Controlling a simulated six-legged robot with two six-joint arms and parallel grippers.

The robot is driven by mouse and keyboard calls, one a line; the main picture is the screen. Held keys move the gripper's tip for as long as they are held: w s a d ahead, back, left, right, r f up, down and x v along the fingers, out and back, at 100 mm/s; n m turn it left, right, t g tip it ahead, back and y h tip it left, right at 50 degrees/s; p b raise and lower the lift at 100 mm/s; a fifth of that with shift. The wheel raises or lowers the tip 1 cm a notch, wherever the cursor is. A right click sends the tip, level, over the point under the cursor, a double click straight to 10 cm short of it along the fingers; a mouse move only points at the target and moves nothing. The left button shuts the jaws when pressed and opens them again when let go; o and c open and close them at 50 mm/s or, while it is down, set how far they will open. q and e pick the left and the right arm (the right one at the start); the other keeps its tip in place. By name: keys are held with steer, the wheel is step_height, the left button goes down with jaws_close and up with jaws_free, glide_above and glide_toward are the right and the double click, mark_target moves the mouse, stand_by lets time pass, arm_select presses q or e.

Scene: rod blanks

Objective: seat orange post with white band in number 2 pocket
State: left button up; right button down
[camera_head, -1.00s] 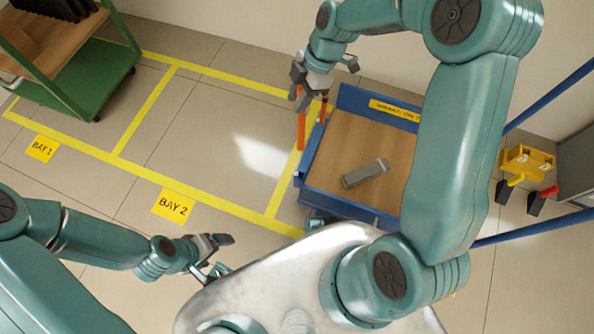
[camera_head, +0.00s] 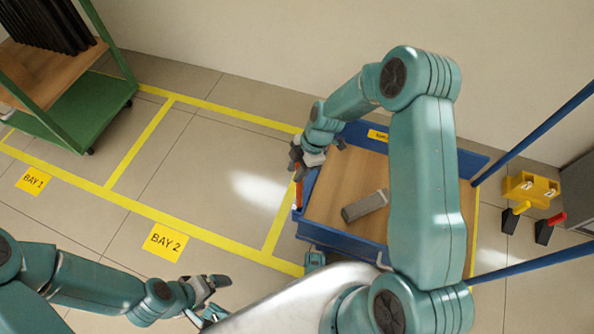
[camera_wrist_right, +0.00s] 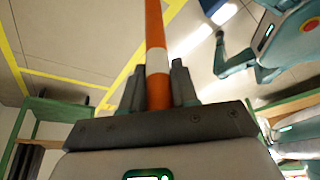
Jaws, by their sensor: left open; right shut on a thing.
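An orange post with a white band (camera_wrist_right: 157,60) stands between the fingers of my right gripper (camera_wrist_right: 159,88) in the right wrist view. The post's lower end is hard to make out. My left gripper (camera_head: 210,287) is open and empty at the lower left, over the floor. No pocket numbered 2 can be made out.
The blue cart (camera_head: 345,240) has a wooden deck with a grey block (camera_head: 365,206) on it. A yellow fixture (camera_head: 531,188) stands at right, near black blocks with yellow and red handles. A green rack (camera_head: 95,105) is at upper left. Taped floor near the BAY 2 sign (camera_head: 165,242) is clear.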

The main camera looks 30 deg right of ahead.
steer(key=shift+f, duration=0.45)
